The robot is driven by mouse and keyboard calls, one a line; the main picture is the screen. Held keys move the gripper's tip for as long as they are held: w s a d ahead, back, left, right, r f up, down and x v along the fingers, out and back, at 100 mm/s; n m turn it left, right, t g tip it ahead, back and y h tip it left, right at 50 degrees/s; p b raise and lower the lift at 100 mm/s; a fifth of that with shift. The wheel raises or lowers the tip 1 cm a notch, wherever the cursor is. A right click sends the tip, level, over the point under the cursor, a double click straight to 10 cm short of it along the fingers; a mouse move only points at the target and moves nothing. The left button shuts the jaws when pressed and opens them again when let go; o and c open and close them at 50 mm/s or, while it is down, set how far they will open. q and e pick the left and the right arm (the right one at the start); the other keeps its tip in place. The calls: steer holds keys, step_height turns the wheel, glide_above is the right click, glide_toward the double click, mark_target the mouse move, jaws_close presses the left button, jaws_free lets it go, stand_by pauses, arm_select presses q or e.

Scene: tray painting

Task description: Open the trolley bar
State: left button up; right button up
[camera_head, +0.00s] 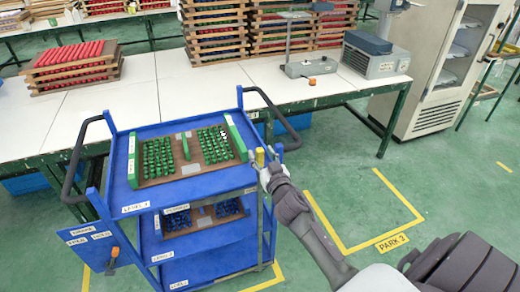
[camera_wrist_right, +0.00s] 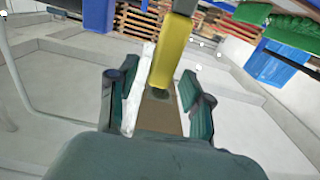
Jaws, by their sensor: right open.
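The blue trolley (camera_head: 140,195) stands in front of the white table, with a green-studded tray on its top level. In the right wrist view the yellow piece (camera_wrist_right: 173,60) hangs down between my fingers. My right gripper (camera_head: 268,172) is at the trolley's right corner, close to the yellow piece. It also shows in the right wrist view (camera_wrist_right: 157,105), fingers apart on either side. Contact cannot be told. My left gripper is out of view.
White tables (camera_head: 110,105) with stacked trays (camera_head: 215,30) run behind the trolley. A grey machine (camera_head: 375,55) and a glass-door cabinet (camera_head: 440,75) stand at the right. Green floor with a yellow marked bay (camera_head: 365,245) is free to the right of the trolley.

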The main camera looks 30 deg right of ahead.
steer(key=shift+x, duration=1.05)
jaws_close()
